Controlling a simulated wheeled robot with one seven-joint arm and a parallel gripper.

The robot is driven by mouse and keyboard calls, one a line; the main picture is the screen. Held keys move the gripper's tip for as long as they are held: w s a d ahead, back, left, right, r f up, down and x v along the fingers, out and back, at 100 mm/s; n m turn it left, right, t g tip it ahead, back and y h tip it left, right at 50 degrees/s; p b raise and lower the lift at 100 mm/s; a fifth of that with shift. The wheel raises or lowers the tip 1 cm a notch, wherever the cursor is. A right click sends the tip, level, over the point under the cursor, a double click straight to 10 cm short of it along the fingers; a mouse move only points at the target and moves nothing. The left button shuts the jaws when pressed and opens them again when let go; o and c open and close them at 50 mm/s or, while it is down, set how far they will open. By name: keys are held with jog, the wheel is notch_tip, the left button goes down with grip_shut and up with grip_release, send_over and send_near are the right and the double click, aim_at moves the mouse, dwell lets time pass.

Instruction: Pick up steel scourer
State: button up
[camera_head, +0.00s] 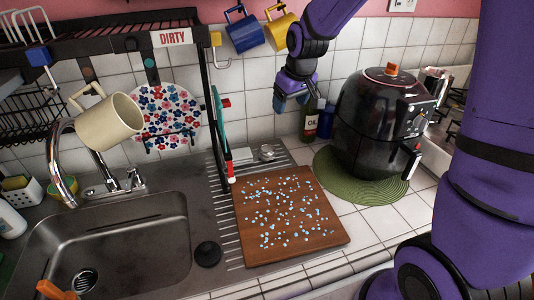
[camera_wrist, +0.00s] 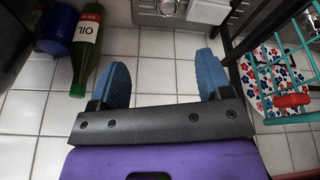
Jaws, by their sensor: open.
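A small round silvery object that looks like the steel scourer (camera_head: 267,152) lies at the back of the metal drainboard, behind the cutting board. It is too small to be sure of its texture. A round metallic thing, probably the same scourer (camera_wrist: 167,7), shows at the top edge of the wrist view, partly cut off. My gripper (camera_head: 289,101) is above and behind the counter, near the tiled wall, higher than the scourer and apart from it. In the wrist view my gripper (camera_wrist: 164,62) has its two blue fingers wide apart with only tiles between them.
A wooden board (camera_head: 290,222) with blue bits lies in front. An oil bottle (camera_head: 308,120) and a black air fryer (camera_head: 374,125) stand right. The dish rack (camera_head: 208,100) with its upright post is left of my gripper. Mugs (camera_head: 245,32) hang above.

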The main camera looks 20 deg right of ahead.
send_near(267, 148)
jog(key=shift+n+g+y, duration=0.3)
jog(key=shift+n+g, duration=0.1)
jog(key=shift+w+d+x, duration=0.1)
jog(key=shift+d+x, duration=0.05)
jog(key=shift+x, duration=2.6)
jog(key=shift+w+d+x, duration=0.1)
jog(key=shift+d+x, duration=0.05)
jog(key=shift+x, duration=2.6)
jog(key=c, duration=0.6)
jog(key=shift+r, duration=0.8)
notch_tip(267, 148, up, 2)
jog(key=shift+r, duration=0.15)
jog(key=s, duration=1)
jog(key=s+r, duration=0.1)
jog(key=s, duration=0.5)
jog(key=shift+r, duration=0.1)
